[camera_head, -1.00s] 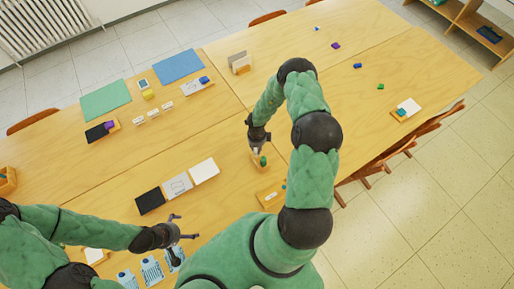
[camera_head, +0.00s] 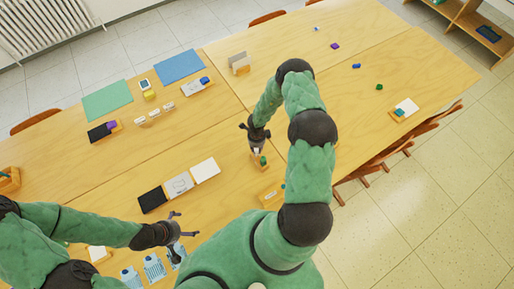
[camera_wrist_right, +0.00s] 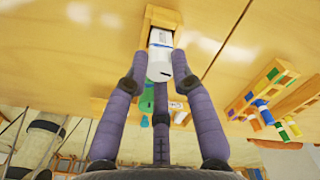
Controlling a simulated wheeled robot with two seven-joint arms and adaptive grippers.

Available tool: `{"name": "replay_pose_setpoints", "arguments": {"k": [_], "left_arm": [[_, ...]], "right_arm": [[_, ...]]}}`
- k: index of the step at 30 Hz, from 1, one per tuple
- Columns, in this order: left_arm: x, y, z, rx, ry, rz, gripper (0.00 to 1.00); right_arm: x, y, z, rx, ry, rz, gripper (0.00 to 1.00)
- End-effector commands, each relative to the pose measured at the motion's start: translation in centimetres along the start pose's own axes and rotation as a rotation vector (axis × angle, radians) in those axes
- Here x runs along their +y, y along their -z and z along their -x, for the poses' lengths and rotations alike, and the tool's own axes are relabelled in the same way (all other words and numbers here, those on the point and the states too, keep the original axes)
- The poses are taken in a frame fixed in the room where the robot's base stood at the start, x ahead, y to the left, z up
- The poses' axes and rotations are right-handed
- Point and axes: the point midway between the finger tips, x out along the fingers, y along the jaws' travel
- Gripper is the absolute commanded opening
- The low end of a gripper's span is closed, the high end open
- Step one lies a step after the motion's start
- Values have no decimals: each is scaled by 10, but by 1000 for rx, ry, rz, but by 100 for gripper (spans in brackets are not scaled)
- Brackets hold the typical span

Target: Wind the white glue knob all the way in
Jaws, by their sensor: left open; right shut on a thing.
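The white glue stick (camera_wrist_right: 160,40), with a blue band, stands in a wooden holder (camera_wrist_right: 161,17) in the right wrist view. My right gripper (camera_wrist_right: 173,55) is around its near white end (camera_wrist_right: 181,66), the fingers shut on it. In the head view my right gripper (camera_head: 256,138) is over the small wooden holder (camera_head: 259,166), where a green glue stick (camera_head: 263,160) also shows. The fingers hide much of the knob, so how far it is wound cannot be told. My left gripper (camera_head: 172,229) is open and empty above the front left of the table.
Black, grey and white cards (camera_head: 179,185) lie left of the holder. Another wooden tray (camera_head: 272,194) is close to my right arm.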

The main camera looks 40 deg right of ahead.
Motion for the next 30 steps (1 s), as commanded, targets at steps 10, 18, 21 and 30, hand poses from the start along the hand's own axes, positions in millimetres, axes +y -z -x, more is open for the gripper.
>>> {"name": "replay_pose_setpoints", "arguments": {"k": [10,18,21,30], "left_arm": [[2,0,6,0,0,0,100],[2,0,6,0,0,0,100],[2,0,6,0,0,0,100],[2,0,6,0,0,0,100]], "right_arm": [[1,0,0,0,-1,101,12],[1,0,0,0,-1,102,36],[0,0,0,0,-1,102,59],[0,0,0,0,0,101,88]]}}
